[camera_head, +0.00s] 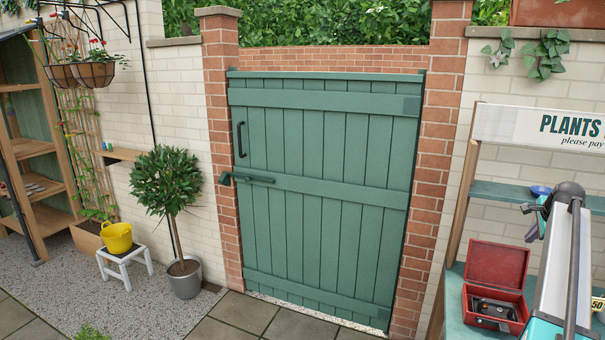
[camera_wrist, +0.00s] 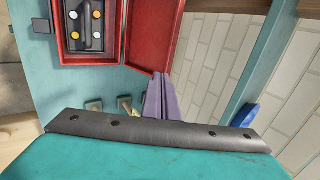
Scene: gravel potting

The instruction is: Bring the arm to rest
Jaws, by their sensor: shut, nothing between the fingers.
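My gripper (camera_wrist: 159,97) shows in the wrist view as two purple fingers, pressed together with nothing between them. They are beside the lower corner of the red box's open lid in that picture; whether they touch it I cannot tell. In the camera_head view my arm reaches in from the lower right, above the teal stall shelf.
The red box (camera_head: 495,302) stands open on the stall shelf (camera_head: 455,306), with a dark insert inside. A blue bowl (camera_head: 541,190) sits on the upper shelf. A green gate (camera_head: 320,190), a potted tree (camera_head: 186,279) and a yellow bucket (camera_head: 117,238) stand left.

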